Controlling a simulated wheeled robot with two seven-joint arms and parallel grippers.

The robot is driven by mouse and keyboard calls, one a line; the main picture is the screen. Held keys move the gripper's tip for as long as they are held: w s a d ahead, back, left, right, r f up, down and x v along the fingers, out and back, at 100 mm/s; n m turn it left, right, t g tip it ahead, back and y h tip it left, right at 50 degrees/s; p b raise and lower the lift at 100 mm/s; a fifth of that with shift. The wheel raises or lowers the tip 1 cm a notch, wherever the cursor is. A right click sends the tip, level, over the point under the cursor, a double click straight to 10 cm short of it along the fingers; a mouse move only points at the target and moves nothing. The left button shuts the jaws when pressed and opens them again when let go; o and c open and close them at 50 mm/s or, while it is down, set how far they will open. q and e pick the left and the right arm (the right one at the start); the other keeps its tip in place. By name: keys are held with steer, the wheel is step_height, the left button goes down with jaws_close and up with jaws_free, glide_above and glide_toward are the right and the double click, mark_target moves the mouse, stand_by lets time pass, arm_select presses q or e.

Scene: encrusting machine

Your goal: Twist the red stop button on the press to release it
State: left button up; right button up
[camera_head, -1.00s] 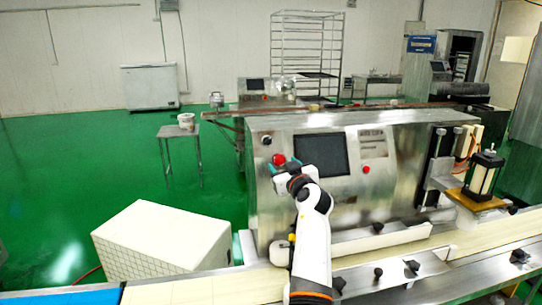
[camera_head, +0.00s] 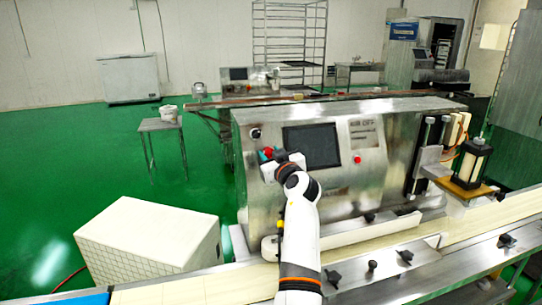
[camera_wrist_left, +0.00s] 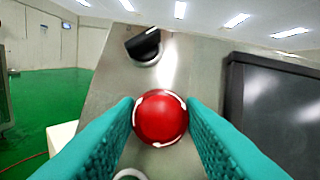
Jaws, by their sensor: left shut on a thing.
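The red stop button (camera_wrist_left: 160,118) is a round red knob on the steel front panel of the press (camera_head: 400,135). In the left wrist view it sits between the two teal fingers of my left gripper (camera_wrist_left: 161,119), which touch it on both sides. In the head view my left gripper (camera_head: 272,158) is at the panel's upper left, beside the dark screen (camera_head: 311,146), and covers most of the button (camera_head: 267,151). The far side of the button is hidden. My right gripper is not in view.
A black selector knob (camera_wrist_left: 143,45) sits above the button. A second small red button (camera_head: 357,159) is right of the screen. A conveyor (camera_head: 190,288) runs along the front. A pale box (camera_head: 150,240) stands at the left. The green floor beyond is mostly free.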

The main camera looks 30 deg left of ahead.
arm_select(q)
steer(key=shift+r+m+t+h+p, duration=0.15)
steer(key=shift+m+t+h+p, duration=0.15)
steer(key=shift+m+p, duration=0.4)
steer(key=m+t+h+p, duration=0.1)
steer(key=m+p, duration=0.1)
steer(key=p, duration=0.1)
steer(key=m+h+p, duration=0.1)
steer(key=m+p, duration=0.2)
steer(key=m+t+p, duration=0.1)
steer(key=m+p, duration=0.1)
steer(key=p, duration=0.1)
steer(key=shift+s+a+r+t+h, duration=0.1)
steer(key=shift+s+r+t+h, duration=0.2)
steer(key=shift+r+h, duration=0.1)
steer(key=shift+f+m+h+p, duration=0.2)
steer(key=shift+m+h+p, duration=0.2)
steer(key=shift+m+p, duration=0.6)
steer(key=o, duration=0.9)
steer(key=shift+w+a+f, duration=0.15)
steer(key=shift+o, duration=0.4)
steer(key=shift+w+a+f, duration=0.1)
steer(key=shift+w+f, duration=0.05)
steer(key=shift+f, duration=0.1)
